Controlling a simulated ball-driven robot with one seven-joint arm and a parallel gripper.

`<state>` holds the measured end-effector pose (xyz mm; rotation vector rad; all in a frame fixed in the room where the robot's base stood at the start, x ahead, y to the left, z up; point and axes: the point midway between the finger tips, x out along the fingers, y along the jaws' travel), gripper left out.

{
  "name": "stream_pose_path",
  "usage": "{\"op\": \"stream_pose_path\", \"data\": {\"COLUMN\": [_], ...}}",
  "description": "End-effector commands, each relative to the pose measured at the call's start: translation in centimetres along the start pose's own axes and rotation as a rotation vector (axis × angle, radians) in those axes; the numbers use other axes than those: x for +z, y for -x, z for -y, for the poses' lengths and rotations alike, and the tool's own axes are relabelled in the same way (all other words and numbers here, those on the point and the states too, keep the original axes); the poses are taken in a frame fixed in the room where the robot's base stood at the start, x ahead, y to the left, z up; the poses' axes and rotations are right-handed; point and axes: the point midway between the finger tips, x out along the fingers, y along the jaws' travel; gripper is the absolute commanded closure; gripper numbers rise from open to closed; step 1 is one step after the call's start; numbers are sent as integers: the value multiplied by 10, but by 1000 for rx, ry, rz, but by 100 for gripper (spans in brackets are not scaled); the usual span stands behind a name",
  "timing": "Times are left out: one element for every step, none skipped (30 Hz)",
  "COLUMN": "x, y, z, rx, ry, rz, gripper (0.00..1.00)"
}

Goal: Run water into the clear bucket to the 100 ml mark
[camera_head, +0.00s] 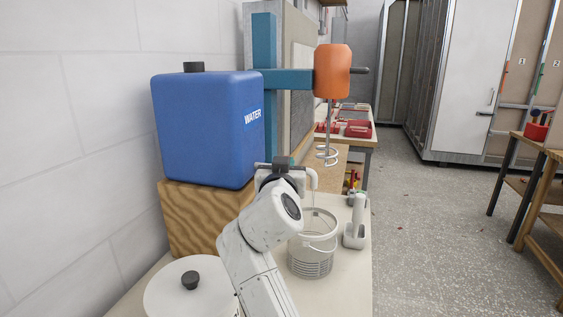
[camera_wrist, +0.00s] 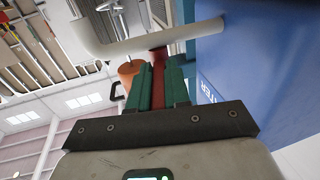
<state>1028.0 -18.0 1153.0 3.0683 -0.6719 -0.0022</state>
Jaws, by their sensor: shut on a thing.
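The blue water tank (camera_head: 208,130), labelled WATER, stands on a wooden block; its side also fills the right of the wrist view (camera_wrist: 265,70). A pale curved spout (camera_head: 313,178) sticks out from it and crosses the top of the wrist view (camera_wrist: 130,45). The clear bucket (camera_head: 311,262), with ring lines low on its wall, stands upright under the spout. A thin pale streak, apparently water, runs from the spout into it. The level and the 100 ml mark cannot be read. My gripper (camera_wrist: 161,72) has its green fingers shut on a red tap handle (camera_wrist: 158,98) by the spout.
A white upright device (camera_head: 356,222) stands right of the bucket. A round white lid (camera_head: 192,290) with a black knob is at the front left. An orange mixer (camera_head: 332,72) with a wire whisk hangs above the spout. Open floor lies to the right.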

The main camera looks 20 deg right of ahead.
Motion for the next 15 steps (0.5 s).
{"op": "stream_pose_path", "data": {"x": [-1, -1, 0, 0, 0, 0, 0, 0, 0, 0, 0, 0, 0, 0, 0], "y": [0, 0, 0, 0, 0, 0, 0, 0, 0, 0, 0, 0, 0, 0, 0], "z": [-1, -1, -2, -1, -1, -1, -1, -1, -1, -1, -1, -1, -1, -1, -1], "rx": [-14, -19, -25, -27, -28, -29, -28, -28, -28, -28, -28, -28, -28, -27, -27], "ry": [-1, -1, -1, -1, -1, -1, -1, -1, -1, -1, -1, -1, -1, -1, -1], "rz": [1, 1, 0, 0, 0, 0, 0, 0, 0, -1, -1, -1, -1, -1, -1], "gripper": [100, 100, 100, 100, 100, 100, 100, 100, 100, 100, 100, 81, 78, 75, 72]}}
